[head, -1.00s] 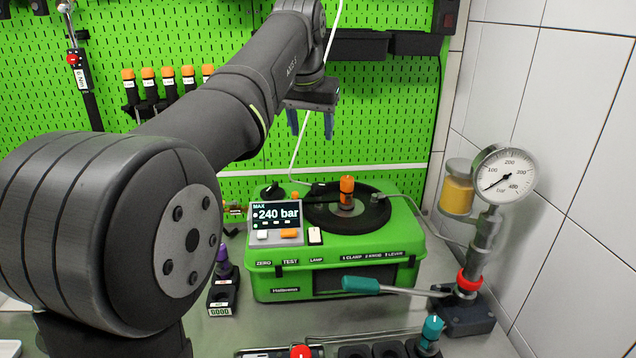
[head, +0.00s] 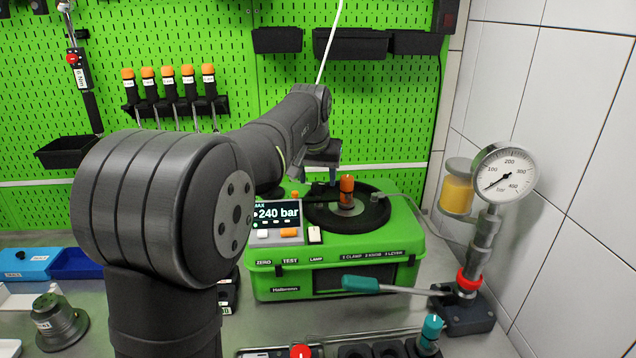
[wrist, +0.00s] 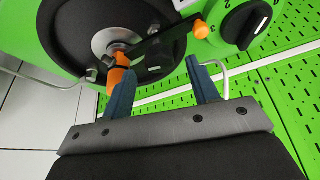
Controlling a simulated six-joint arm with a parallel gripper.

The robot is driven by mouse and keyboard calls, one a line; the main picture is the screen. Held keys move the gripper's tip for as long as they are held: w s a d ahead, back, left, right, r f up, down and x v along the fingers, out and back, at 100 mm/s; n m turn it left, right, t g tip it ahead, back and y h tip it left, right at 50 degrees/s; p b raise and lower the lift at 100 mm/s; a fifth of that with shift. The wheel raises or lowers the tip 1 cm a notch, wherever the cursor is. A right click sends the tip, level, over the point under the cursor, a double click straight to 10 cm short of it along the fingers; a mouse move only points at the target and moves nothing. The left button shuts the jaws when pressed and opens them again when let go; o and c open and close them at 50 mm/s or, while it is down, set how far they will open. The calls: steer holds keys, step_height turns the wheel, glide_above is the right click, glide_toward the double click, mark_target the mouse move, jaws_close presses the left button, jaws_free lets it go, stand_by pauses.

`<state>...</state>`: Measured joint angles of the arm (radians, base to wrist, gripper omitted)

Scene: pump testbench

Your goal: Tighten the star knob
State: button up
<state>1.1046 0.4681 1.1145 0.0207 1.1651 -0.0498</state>
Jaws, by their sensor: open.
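I cannot tell for certain which part is the star knob. A black disc (head: 372,215) sits on top of the green pump tester (head: 340,262). An upright orange knob (head: 347,187) stands at the disc's middle; it shows in the wrist view (wrist: 117,74) beside my left finger. A dark bar with an orange ball end (wrist: 201,30) crosses the disc's edge. A black numbered dial (wrist: 243,22) lies right of it. My gripper (wrist: 160,68) is open and empty over the disc's back edge; its fingers are partly hidden in the head view.
A teal-handled lever (head: 360,285) reaches across the tester's front from the pressure gauge stand (head: 470,285). A display (head: 277,217) reads 240 bar. Green pegboard (head: 385,110) stands behind, with orange-topped tools (head: 168,80) on it. A thin hose runs behind the tester.

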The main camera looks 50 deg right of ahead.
steer(key=shift+x, duration=1.35)
steer(key=c, duration=1)
steer(key=shift+m+g, duration=0.6)
steer(key=shift+m, duration=0.9)
steer(key=o, duration=1)
